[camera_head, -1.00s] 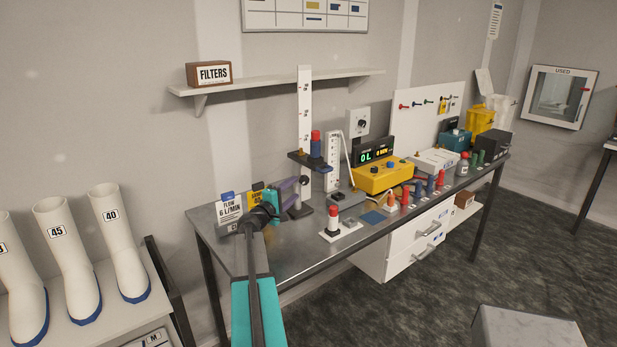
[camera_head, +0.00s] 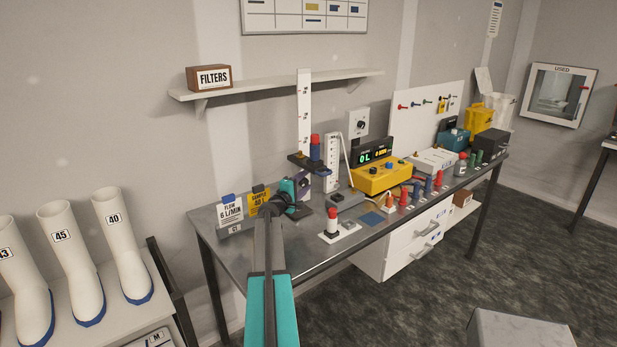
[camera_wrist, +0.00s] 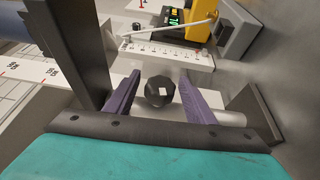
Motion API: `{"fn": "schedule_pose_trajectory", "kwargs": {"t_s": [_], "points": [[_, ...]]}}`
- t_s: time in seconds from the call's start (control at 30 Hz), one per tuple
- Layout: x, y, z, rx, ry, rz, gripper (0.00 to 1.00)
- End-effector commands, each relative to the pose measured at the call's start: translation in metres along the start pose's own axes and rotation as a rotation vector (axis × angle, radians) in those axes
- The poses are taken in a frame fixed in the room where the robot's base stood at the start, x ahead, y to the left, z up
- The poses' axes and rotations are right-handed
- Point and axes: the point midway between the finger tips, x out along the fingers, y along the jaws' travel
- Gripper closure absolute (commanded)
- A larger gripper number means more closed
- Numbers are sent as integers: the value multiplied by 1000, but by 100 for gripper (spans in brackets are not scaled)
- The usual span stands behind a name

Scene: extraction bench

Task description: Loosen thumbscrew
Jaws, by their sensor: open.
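The thumbscrew (camera_wrist: 160,92) is a dark faceted knob with a pale mark on its face, in the middle of the wrist view. My gripper (camera_wrist: 160,77) is open, with a purple finger on each side of the knob and a gap visible on both sides. In the head view my gripper (camera_head: 303,187) is at the upright stand with a white scale (camera_head: 304,100), below its dark carriage (camera_head: 309,162). The thumbscrew is hidden in the head view by my gripper.
The steel bench (camera_head: 232,262) holds a white and a yellow sign card (camera_head: 260,199) left of my gripper. A red-capped white piece (camera_head: 332,222), a white ruled block (camera_head: 333,163) and a yellow display unit (camera_head: 380,178) stand to the right. A shelf (camera_head: 280,86) hangs above.

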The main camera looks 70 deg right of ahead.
Motion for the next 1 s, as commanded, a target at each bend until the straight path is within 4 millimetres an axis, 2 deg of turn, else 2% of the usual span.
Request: {"fn": "schedule_pose_trajectory", "kwargs": {"t_s": [0.1,0.3,0.73,0.77,1.0], "points": [[14,1,-1,-1,0,-1,51],[26,1,-2,0,2,0,51],[30,0,-1,0,2,0,51],[30,0,-1,0,2,0,52],[30,0,-2,0,2,0,92]]}}
